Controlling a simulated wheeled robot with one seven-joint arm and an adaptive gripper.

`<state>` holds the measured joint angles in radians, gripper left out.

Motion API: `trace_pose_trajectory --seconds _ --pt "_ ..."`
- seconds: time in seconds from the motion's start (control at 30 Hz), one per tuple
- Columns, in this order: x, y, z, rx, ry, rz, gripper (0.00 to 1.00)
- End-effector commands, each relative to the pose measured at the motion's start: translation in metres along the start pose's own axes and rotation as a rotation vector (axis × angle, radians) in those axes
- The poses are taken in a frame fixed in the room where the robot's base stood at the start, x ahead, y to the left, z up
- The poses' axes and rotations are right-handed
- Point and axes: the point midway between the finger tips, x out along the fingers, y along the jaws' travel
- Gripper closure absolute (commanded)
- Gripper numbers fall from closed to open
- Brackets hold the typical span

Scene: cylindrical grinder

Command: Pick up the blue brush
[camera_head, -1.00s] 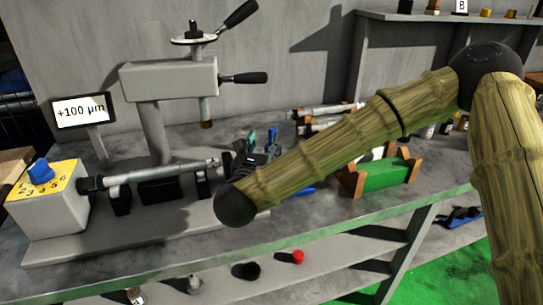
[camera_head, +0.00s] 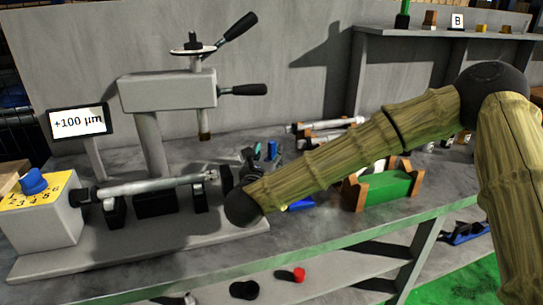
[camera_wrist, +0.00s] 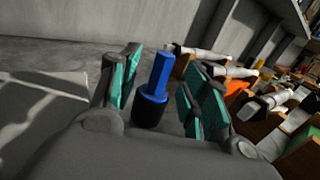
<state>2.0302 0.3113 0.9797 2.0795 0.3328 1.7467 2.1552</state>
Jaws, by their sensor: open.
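A blue upright piece with a black lower part, which I take for the blue brush (camera_wrist: 157,80), stands between my fingers in the wrist view. My gripper (camera_wrist: 163,92) is open, with teal pads on both sides of it and a gap visible. I cannot tell whether either pad touches it. In the head view my gripper (camera_head: 264,152) is small, beyond my arm's black joint at the bench's middle. The brush is hard to make out there.
The grinder (camera_head: 165,95) stands left, its workpiece bar (camera_head: 150,186) ending near my gripper. A flat blue thing (camera_head: 300,204) and a green block in a wooden holder (camera_head: 385,190) lie to the right. White cylinders on wooden rests (camera_wrist: 200,52) stand right of my fingers.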

Motion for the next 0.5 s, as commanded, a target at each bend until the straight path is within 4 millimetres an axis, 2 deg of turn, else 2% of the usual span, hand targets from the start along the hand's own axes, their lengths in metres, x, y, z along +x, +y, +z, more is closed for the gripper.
trace_pose_trajectory --seconds 0.3,0.5 --pt "0.039 -0.003 0.007 0.001 -0.002 -0.001 0.54" --pt "0.047 -0.003 0.007 0.001 -0.001 0.0 0.54"
